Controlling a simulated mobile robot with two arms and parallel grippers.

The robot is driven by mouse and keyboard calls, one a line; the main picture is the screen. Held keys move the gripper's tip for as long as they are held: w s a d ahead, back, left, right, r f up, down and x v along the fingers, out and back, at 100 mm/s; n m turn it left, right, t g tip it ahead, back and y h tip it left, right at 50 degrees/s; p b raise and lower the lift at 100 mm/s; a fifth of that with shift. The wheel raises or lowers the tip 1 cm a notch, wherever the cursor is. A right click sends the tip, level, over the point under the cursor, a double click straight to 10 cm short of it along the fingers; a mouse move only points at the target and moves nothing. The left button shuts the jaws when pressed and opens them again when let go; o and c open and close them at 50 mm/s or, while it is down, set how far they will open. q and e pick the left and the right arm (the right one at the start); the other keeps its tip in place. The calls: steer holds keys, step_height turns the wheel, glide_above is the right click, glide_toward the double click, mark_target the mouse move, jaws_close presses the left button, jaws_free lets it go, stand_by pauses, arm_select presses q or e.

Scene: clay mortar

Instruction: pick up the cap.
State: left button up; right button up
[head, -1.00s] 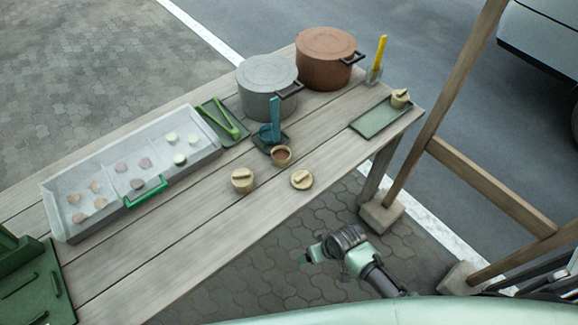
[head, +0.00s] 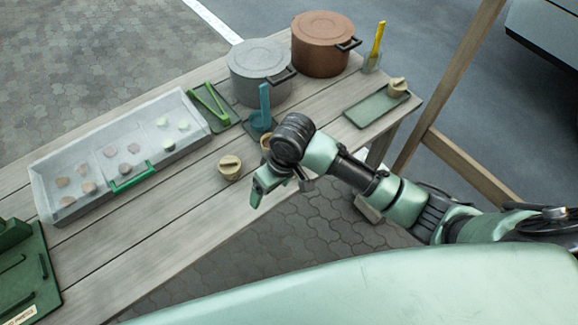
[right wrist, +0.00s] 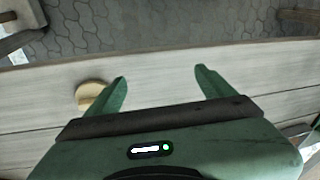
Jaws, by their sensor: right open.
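The cap (right wrist: 90,93) is a round tan lid with a raised bar handle. It lies flat on the table in the right wrist view, to the left of my right gripper (right wrist: 161,76). The gripper's two green fingers are apart with nothing between them, and the cap is outside them, near the left finger. My left gripper is not in view.
A small open cup (head: 265,142) is partly hidden behind my wrist.

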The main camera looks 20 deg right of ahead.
steer(key=w+d+r, duration=0.1)
steer(key=w+d, duration=0.1)
steer(key=w+d+r+h, duration=0.1)
steer(key=w+d, duration=0.1)
steer(key=w, duration=0.1)
steer(key=w+d+r+m+g+h, duration=0.1)
steer(key=w+d+r, duration=0.1)
steer(key=d, duration=0.1)
steer(key=shift+w, duration=0.15)
steer(key=shift+d+f, duration=0.1)
steer(key=f, duration=0.5)
steer(key=w+f+p, duration=0.1)
steer(key=f, duration=0.1)
steer(key=shift+d+f, duration=0.2)
steer(key=shift+d, duration=0.05)
steer(key=c, duration=1.4)
